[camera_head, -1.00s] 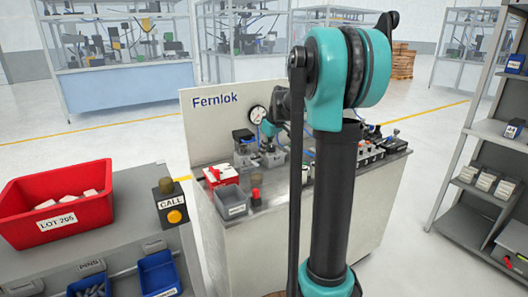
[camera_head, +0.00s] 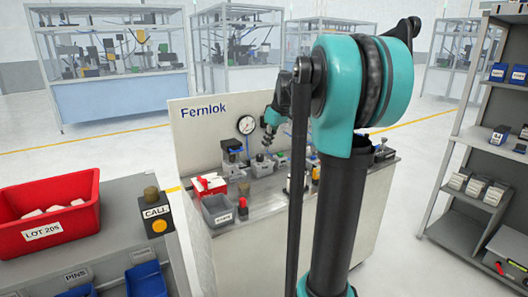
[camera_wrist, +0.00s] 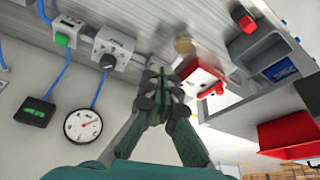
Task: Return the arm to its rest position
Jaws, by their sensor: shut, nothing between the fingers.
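My gripper (camera_wrist: 160,92) shows in the wrist view with its dark green fingers drawn together at the tips. It holds nothing. The view there is tilted, with the Fernlok bench top behind the fingers. In the head view my teal and black arm stands in front of the bench (camera_head: 245,225), its elbow high at the right of centre. A small teal and dark part near the gauge looks like the arm's far end. The fingertips are too small there to make out.
A cart at left holds a red LOT bin (camera_head: 50,212) and a CALL button box (camera_head: 157,213). Shelving (camera_head: 470,150) stands at right.

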